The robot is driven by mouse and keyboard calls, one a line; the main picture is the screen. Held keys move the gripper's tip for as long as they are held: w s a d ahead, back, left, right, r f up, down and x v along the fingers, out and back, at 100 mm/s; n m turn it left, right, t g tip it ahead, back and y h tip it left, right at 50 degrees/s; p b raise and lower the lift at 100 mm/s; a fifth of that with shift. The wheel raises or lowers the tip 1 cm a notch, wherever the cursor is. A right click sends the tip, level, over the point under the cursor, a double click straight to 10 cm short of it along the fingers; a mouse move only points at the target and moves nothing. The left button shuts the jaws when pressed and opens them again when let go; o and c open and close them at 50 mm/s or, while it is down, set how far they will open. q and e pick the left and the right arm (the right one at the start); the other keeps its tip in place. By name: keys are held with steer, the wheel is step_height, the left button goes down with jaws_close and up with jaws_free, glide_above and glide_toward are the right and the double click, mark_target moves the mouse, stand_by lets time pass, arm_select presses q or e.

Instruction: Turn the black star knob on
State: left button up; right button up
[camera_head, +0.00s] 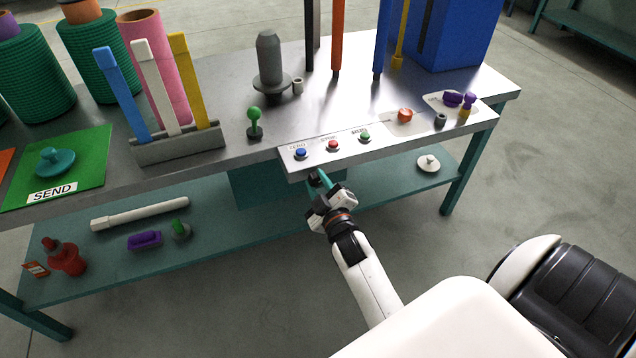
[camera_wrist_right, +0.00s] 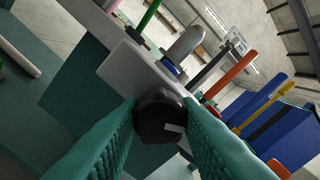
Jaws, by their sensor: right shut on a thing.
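The black star knob (camera_wrist_right: 160,114) sits on the front edge of the bench, below the button panel, and has a small pale mark on its face. In the head view it (camera_head: 315,177) is mostly hidden by my gripper. My right gripper (camera_head: 319,183) reaches up to the bench's front face. In the right wrist view its two teal fingers (camera_wrist_right: 160,128) stand on either side of the knob and are shut on it. My left gripper is not in view.
Above the knob, the panel (camera_head: 318,156) carries a blue button (camera_head: 301,153), a red button (camera_head: 333,146) and a green button (camera_head: 365,136). An orange knob (camera_head: 404,115) is to the right. The teal lower shelf (camera_head: 270,220) holds several loose parts.

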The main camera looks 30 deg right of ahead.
steer(key=shift+f, duration=0.1)
steer(key=o, duration=1)
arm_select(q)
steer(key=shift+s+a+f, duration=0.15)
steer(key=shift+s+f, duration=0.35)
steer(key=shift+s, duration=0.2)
arm_select(e)
steer(key=v, duration=0.7)
steer(key=shift+s, duration=0.3)
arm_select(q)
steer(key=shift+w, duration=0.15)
